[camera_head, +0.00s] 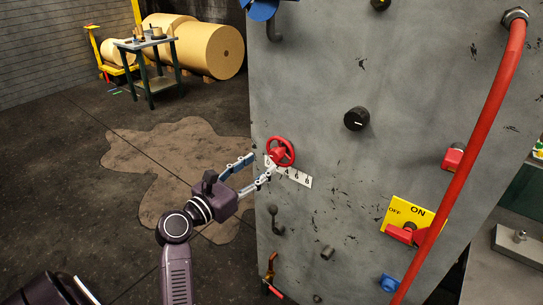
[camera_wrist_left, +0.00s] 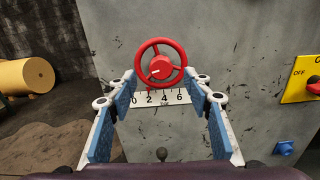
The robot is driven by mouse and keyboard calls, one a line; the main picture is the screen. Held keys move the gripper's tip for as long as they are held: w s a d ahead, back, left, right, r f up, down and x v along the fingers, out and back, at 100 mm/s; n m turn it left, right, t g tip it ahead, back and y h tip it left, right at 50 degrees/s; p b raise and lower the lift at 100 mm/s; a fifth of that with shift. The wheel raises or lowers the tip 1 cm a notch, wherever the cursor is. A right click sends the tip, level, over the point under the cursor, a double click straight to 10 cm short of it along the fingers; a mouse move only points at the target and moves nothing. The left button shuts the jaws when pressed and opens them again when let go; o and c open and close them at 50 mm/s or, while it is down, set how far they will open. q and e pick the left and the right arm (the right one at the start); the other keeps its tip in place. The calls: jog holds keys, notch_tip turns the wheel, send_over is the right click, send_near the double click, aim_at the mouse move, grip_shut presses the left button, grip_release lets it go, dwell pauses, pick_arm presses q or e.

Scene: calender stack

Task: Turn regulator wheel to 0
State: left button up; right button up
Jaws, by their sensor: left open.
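The red regulator wheel (camera_head: 281,151) sits on the grey metal panel. A white scale plate (camera_head: 298,181) with black numbers lies just below it. In the left wrist view the wheel (camera_wrist_left: 161,65) is ahead of the fingertips, with a small white mark at the lower left of its hub. The plate (camera_wrist_left: 160,98) there reads 0, 2, 4, 6 from left to right. My left gripper (camera_head: 262,166) is open and empty, its fingers spread to either side of the wheel's lower part. I cannot tell whether they touch it. My right gripper is out of view.
A black knob (camera_head: 357,118), a yellow ON/OFF switch plate (camera_head: 408,212) and a red pipe (camera_head: 470,150) are on the panel right of the wheel. Small hooks and valves sit below. Open floor with a brown stain (camera_head: 160,165) lies to the left.

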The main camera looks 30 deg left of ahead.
aim_at(274, 156)
pick_arm(q)
jog(key=w, duration=0.4)
jog(key=w+p, duration=0.1)
jog(key=w, duration=0.1)
jog(key=shift+w+d+f, duration=0.1)
jog(key=shift+w+d, duration=0.1)
jog(key=shift+d, duration=0.15)
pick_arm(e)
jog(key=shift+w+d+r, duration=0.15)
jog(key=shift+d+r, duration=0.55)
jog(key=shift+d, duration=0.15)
pick_arm(q)
jog(key=c, duration=1.1)
jog(key=shift+c, duration=0.2)
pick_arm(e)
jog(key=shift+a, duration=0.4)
